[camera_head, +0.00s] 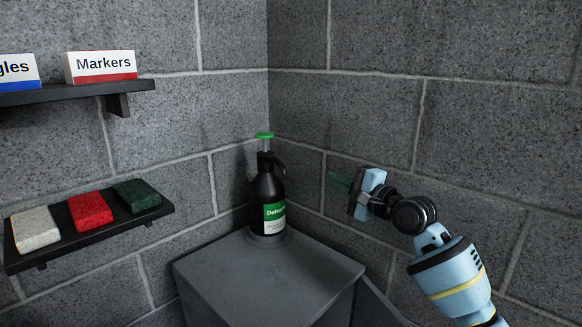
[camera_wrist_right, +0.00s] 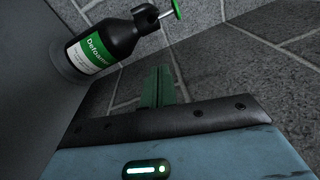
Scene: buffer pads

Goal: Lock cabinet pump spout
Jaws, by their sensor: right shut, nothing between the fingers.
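A black pump bottle (camera_head: 268,195) with a green and white label reading "Defoam…" stands upright on the grey cabinet (camera_head: 318,278) in the corner. Its green pump top (camera_head: 264,136) sits raised on a pale stem, with a black spout or handle at the shoulder. In the right wrist view the bottle (camera_wrist_right: 105,42) shows tilted at upper left, its green top (camera_wrist_right: 177,9) at the picture's upper edge. My right gripper (camera_head: 338,181) is right of the bottle, apart from it. Its green fingers (camera_wrist_right: 158,86) are together and empty. My left gripper is not in view.
A lower wall shelf (camera_head: 100,238) at left holds white, red and green pads. An upper shelf (camera_head: 70,94) holds a Markers box (camera_head: 100,66) and another box, partly cut off. Stone block walls meet behind the cabinet. The cabinet top around the bottle is clear.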

